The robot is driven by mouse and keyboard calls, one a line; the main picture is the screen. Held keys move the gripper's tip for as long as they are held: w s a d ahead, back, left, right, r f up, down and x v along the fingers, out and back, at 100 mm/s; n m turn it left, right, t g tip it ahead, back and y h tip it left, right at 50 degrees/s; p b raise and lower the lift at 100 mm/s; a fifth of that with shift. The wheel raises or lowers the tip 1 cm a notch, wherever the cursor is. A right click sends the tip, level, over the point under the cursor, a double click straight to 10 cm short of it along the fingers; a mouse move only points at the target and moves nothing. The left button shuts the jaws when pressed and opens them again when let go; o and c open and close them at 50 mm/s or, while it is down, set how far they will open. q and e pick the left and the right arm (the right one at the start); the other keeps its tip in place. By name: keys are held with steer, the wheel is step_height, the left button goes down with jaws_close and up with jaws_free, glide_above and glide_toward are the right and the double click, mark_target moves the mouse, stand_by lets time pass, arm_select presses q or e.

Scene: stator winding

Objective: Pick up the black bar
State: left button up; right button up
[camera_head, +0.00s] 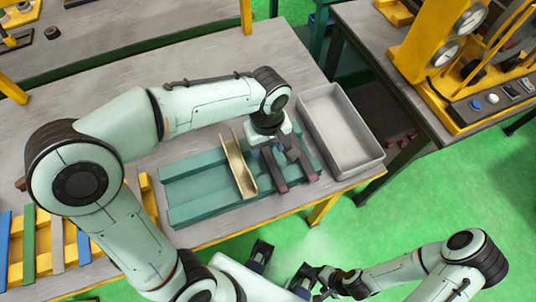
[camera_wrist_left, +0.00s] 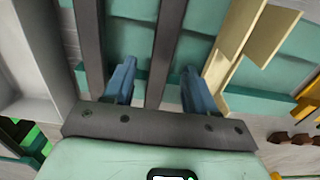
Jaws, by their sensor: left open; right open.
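Two dark bars lie side by side on a teal tray (camera_head: 205,200). The left one (camera_head: 273,177) is nearer a brass channel (camera_head: 238,165); the other (camera_head: 303,160) is nearer a grey bin. My left gripper (camera_head: 281,158) is over these bars, partly hiding them. In the left wrist view, its blue fingers (camera_wrist_left: 158,85) are apart, with one dark bar (camera_wrist_left: 166,40) running between them. The other dark bar (camera_wrist_left: 91,45) lies outside the left finger. Contact cannot be told. My right gripper (camera_head: 282,266) is open and empty in front of the table, low in the head view.
The empty grey bin (camera_head: 335,128) stands right of the tray. Coloured strips on a yellow rack (camera_head: 45,240) are at the left. A second table with a yellow machine (camera_head: 440,45) is at the right. Green floor shows between the tables.

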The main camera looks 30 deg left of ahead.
arm_select(q)
step_height(320, 180, down, 2)
steer(key=shift+c, duration=0.3)
jaws_close()
steer(key=shift+r, duration=0.1)
